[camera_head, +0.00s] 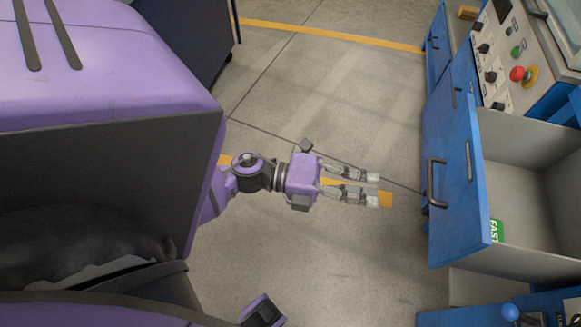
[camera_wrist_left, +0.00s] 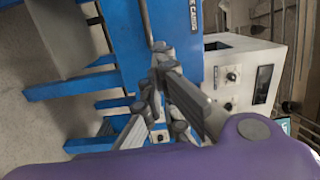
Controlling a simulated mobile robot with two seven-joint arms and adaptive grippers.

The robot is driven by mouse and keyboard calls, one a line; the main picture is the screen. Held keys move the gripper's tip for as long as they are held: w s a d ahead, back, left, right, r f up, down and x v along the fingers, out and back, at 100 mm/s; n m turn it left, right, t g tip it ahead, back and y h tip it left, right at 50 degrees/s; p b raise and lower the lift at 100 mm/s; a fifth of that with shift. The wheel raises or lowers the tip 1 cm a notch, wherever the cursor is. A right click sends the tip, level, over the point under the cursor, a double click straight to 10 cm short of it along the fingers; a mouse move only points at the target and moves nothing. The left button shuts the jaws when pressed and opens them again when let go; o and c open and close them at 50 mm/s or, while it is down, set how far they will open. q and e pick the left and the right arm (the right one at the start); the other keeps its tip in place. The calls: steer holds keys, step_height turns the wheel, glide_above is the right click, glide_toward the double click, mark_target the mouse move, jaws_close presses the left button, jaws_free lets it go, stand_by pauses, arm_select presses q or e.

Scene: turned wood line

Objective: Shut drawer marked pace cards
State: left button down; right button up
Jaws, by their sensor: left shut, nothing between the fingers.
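The drawer (camera_head: 455,215) stands pulled open on the right in the head view, with a blue front, a dark bar handle (camera_head: 432,183) and a grey inside. A green card marked FAST (camera_head: 496,230) lies in it, near the front. In the left wrist view, the blue drawer front (camera_wrist_left: 180,60) carries a label (camera_wrist_left: 194,14), partly cut off, ending in "E CARDS". My left gripper (camera_head: 374,189) is shut and empty, in front of the drawer. It points at the front near the handle, with a gap between them in the head view. My right gripper is not in view.
A control panel (camera_head: 505,55) with black knobs, a green button and a red emergency stop sits above and behind the drawer. A blue cabinet (camera_head: 438,45) adjoins it. Concrete floor (camera_head: 320,90) with a yellow line lies open left of the drawer.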

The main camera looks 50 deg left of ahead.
arm_select(q)
steer(key=s+d+m+g, duration=0.1)
steer(key=h+p, duration=0.1)
glide_toward(451, 218)
steer(key=x, duration=0.7)
steer(key=shift+f, duration=0.1)
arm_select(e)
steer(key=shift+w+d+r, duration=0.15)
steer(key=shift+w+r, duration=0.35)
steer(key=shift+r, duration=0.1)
